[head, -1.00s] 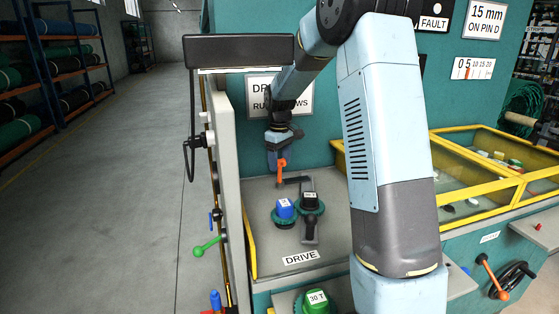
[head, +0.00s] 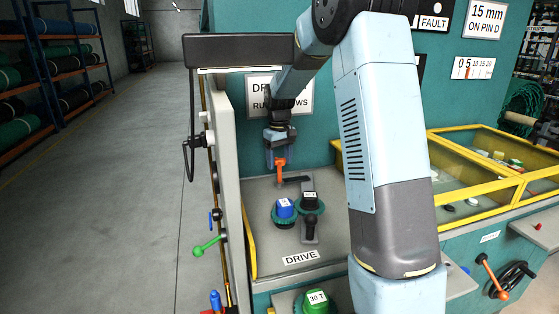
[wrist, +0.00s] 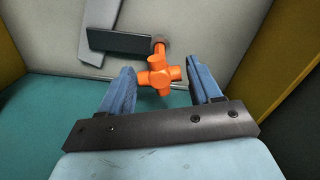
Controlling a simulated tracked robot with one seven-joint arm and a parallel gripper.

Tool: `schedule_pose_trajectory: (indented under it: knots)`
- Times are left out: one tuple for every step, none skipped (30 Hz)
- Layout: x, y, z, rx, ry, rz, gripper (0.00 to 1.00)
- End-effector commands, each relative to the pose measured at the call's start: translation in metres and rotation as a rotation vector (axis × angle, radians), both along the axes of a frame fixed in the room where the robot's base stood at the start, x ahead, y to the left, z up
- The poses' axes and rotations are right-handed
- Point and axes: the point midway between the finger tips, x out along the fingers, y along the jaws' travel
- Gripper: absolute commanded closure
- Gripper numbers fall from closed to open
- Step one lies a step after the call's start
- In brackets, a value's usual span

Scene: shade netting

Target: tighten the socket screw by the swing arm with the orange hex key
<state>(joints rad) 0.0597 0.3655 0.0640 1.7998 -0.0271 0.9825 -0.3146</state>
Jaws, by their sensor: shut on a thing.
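The orange hex key (head: 280,170) hangs below my gripper (head: 279,158), over the drive panel. In the wrist view the key (wrist: 160,74) is between the two blue fingers, and my gripper (wrist: 160,82) is shut on it. The key's far end meets a small round grey socket screw (wrist: 160,43) on the panel; how deep it sits in the socket I cannot tell. The swing arm (head: 310,230) is a dark grey bar beside the screw, with a black piece (head: 296,180) reaching toward the key. That dark piece also shows in the wrist view (wrist: 120,42).
A blue-capped gear (head: 285,208) and a black-capped gear (head: 310,200) sit in front of the key. A grey door (head: 228,180) stands open at the left. Yellow-framed bins (head: 480,170) are at the right.

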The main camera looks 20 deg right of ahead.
Motion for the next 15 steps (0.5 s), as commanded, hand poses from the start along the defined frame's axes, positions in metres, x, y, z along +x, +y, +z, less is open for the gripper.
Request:
schedule_pose_trajectory:
  knots:
    - [0.0026, 0.002, 0.0058, 0.002, -0.012, 0.002, 1.0]
    - [0.0027, 0.0021, 0.0065, 0.002, -0.013, 0.002, 1.0]
    - [0.0028, 0.002, 0.0072, 0.002, -0.013, 0.002, 1.0]
    - [0.0028, 0.002, 0.0076, 0.002, -0.013, 0.002, 1.0]
    - [0.0029, 0.0019, 0.008, 0.002, -0.013, 0.002, 1.0]
    - [0.0029, 0.0019, 0.0086, 0.002, -0.013, 0.002, 1.0]
    - [0.0029, 0.0019, 0.009, 0.001, -0.013, 0.002, 1.0]
    - [0.003, 0.0019, 0.0095, 0.001, -0.013, 0.002, 1.0]
    - [0.003, 0.0019, 0.0102, 0.002, -0.014, 0.002, 1.0]
    - [0.0031, 0.0018, 0.0107, 0.002, -0.014, 0.002, 1.0]
    - [0.0031, 0.0017, 0.0112, 0.002, -0.014, 0.002, 1.0]
    - [0.0032, 0.0017, 0.0119, 0.002, -0.014, 0.002, 1.0]
    - [0.0032, 0.0017, 0.0124, 0.002, -0.014, 0.002, 1.0]
    - [0.003, 0.0016, 0.0126, 0.002, -0.014, 0.002, 1.0]
    - [0.0029, 0.0015, 0.0128, 0.001, -0.013, 0.002, 1.0]
